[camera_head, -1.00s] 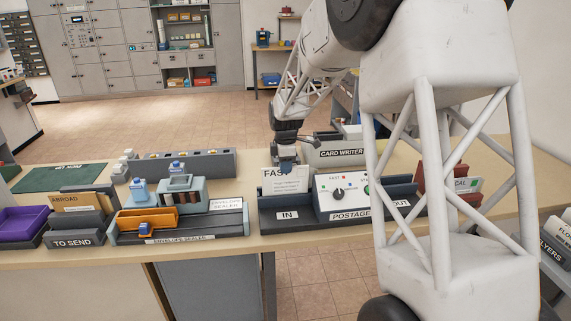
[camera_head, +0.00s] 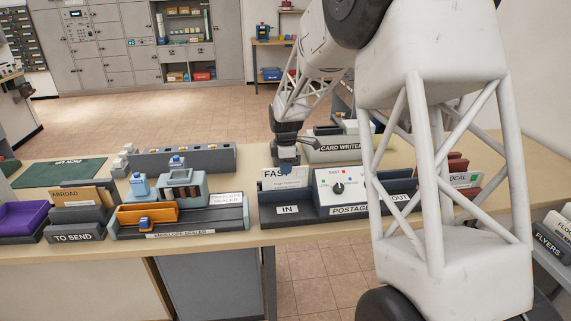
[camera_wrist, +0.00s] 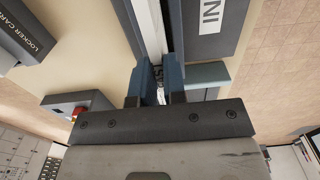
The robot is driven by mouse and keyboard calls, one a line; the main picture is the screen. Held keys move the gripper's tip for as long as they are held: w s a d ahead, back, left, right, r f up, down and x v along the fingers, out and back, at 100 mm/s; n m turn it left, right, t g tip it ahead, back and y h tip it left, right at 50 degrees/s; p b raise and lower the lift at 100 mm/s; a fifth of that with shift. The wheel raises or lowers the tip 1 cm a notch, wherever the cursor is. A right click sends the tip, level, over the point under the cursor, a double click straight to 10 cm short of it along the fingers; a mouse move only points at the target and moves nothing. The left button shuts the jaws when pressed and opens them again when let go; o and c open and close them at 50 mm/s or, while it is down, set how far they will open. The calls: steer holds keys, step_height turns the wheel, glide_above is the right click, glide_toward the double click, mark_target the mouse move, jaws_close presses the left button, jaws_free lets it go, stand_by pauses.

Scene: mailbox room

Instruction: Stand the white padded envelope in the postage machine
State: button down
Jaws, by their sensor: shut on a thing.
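The white padded envelope (camera_head: 285,182), marked FAST, stands upright at the IN end of the postage machine (camera_head: 323,211). Its lower part is hidden behind the machine's front wall. My gripper (camera_head: 287,164) is above it, shut on its top edge. In the wrist view, my blue fingertips (camera_wrist: 157,82) are on both sides of the envelope's white edge (camera_wrist: 148,28). That edge lies between grey machine walls, with the IN label on the right. Whether the envelope touches the slot floor is hidden.
The envelope sealer (camera_head: 180,222) stands close on the left of the machine. The card writer (camera_head: 338,150) is behind it. The red LOCAL rack (camera_head: 466,180) is at the right, partly behind my arm. A green pick-up mat (camera_head: 62,172) lies at the far left.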

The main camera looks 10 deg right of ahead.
steer(key=shift+f, duration=0.25)
steer(key=c, duration=1.1)
jaws_free()
steer(key=shift+r, duration=0.1)
steer(key=shift+r, duration=3.4)
steer(key=shift+s+r, duration=0.1)
